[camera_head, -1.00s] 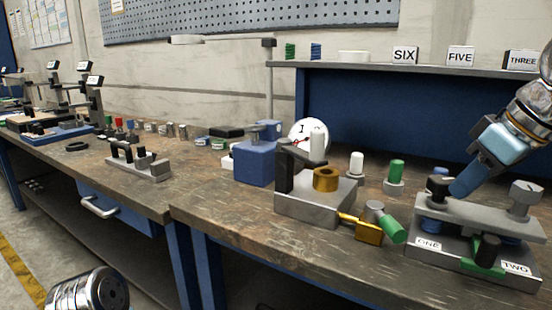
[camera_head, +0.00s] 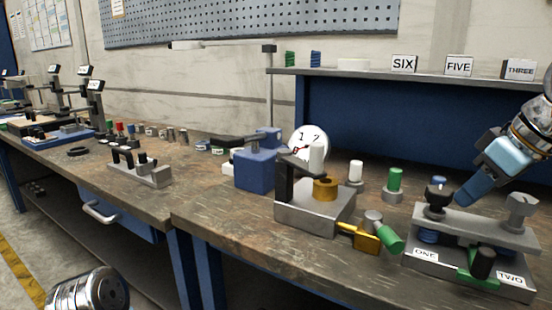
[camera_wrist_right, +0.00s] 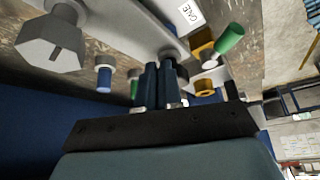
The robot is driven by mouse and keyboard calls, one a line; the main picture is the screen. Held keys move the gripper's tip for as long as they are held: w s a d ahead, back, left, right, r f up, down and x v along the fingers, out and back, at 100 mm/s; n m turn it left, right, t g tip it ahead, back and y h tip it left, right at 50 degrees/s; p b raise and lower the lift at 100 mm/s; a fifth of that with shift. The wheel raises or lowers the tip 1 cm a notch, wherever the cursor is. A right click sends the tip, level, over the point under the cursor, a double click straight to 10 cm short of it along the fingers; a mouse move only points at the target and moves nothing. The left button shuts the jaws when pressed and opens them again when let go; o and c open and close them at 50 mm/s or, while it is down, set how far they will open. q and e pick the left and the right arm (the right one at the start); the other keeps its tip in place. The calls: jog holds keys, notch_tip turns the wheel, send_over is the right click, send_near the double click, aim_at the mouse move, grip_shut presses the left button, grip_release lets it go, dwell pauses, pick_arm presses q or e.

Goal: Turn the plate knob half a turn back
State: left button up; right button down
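The fixture plate (camera_head: 480,228) is a grey bar above a base labelled ONE and TWO, at the right of the head view. A black knob (camera_head: 437,196) stands on its left end and a grey slotted knob (camera_head: 521,206) on its right end. The grey knob shows large in the right wrist view (camera_wrist_right: 52,42). My right gripper (camera_head: 464,201) is just right of the black knob, above the plate, apparently apart from it. In the wrist view its dark fingers (camera_wrist_right: 159,84) are close together with nothing visible between them.
Left of the fixture are a yellow block with a green handle (camera_head: 368,238), a grey block with a brass ring (camera_head: 313,212), and a blue block (camera_head: 254,172). Green and white-topped posts stand behind.

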jog(key=shift+d+f, duration=0.1)
jog(key=shift+d, duration=0.15)
jog(key=shift+s+r, duration=0.1)
jog(key=shift+r, duration=0.1)
notch_tip(320, 180, up, 6)
jog(key=shift+f, duration=0.15)
dwell(0.4)
